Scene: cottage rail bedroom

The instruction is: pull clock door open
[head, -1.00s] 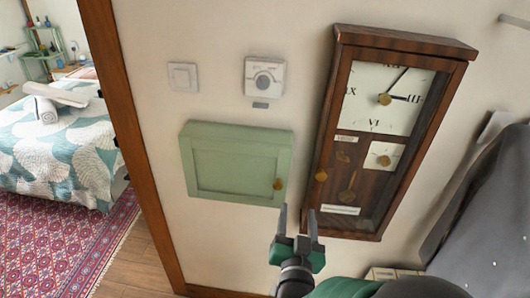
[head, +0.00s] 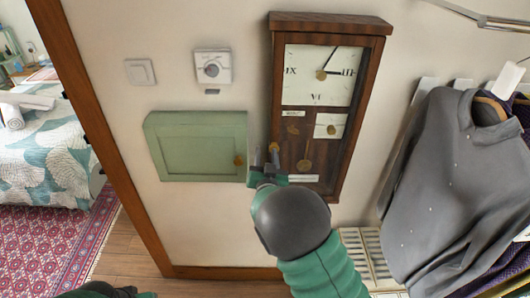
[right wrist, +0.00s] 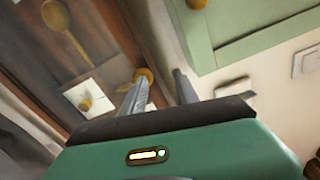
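The wall clock (head: 283,75) has a dark wooden case and a glazed door with a white dial and a brass pendulum behind it. The door looks closed. Its small brass knob (head: 273,147) is on the left edge; the knob also shows in the right wrist view (right wrist: 145,74). My right gripper (head: 264,157) is open and empty, just in front of the clock's lower left edge. In the right wrist view its left fingertip overlaps the knob; I cannot tell if they touch. My left gripper is out of view; only a dark and green part of my own shows at the bottom left.
A green wall cabinet (head: 198,146) with a brass knob hangs just left of the clock. A light switch (head: 140,71) and a thermostat dial (head: 212,67) are above it. A grey shirt (head: 437,170) hangs at the right. A doorway and bed (head: 45,150) are at the left.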

